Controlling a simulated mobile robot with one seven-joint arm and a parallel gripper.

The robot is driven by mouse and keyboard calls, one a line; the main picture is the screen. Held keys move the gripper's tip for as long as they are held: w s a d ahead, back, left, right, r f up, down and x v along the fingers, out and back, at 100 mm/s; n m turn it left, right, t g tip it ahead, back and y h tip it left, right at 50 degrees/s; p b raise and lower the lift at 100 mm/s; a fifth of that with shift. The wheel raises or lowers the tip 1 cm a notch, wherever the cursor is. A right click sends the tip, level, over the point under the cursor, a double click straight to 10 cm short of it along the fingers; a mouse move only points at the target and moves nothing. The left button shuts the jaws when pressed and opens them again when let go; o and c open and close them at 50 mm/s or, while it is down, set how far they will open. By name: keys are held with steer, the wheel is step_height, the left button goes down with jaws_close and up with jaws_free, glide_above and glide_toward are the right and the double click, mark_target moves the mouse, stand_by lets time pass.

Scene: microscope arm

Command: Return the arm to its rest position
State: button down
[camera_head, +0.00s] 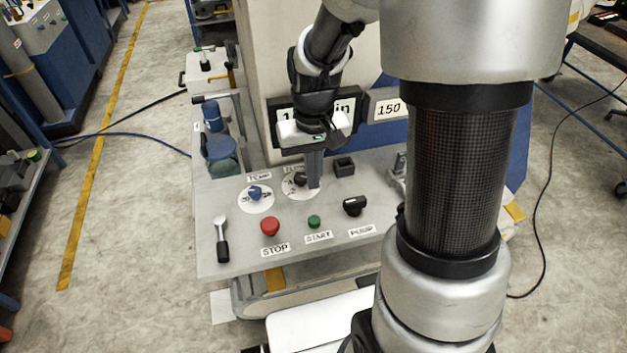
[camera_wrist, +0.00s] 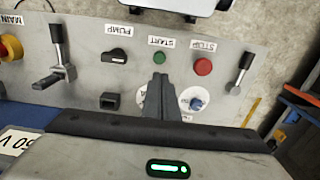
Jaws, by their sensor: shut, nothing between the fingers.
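My gripper (camera_head: 314,178) hangs over the grey control panel (camera_head: 240,232) in the head view, with its fingers together pointing down at the black knob on a white dial. In the wrist view my gripper (camera_wrist: 158,88) shows as a dark shut pair of fingers that covers most of that dial (camera_wrist: 143,110). Nothing is held. I cannot tell whether the fingertips touch the knob. My arm (camera_head: 460,170) fills the right middle of the head view and bends back to the wrist above the panel.
The panel carries a blue knob (camera_head: 255,193), a red STOP button (camera_head: 270,226), a green START button (camera_head: 314,221), a black PUMP switch (camera_head: 354,206) and a lever (camera_head: 221,240). A voltage display (camera_head: 388,106) stands behind. Open floor (camera_head: 130,200) lies left.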

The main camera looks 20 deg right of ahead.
stand_by(0.3)
steer(key=s+r+t, duration=0.2)
steer(key=s+r, duration=0.4)
steer(key=r, duration=0.3)
steer(key=s+r+t, duration=0.3)
steer(key=s+r, duration=0.4)
steer(key=r, duration=0.2)
steer(key=shift+s+r, duration=0.3)
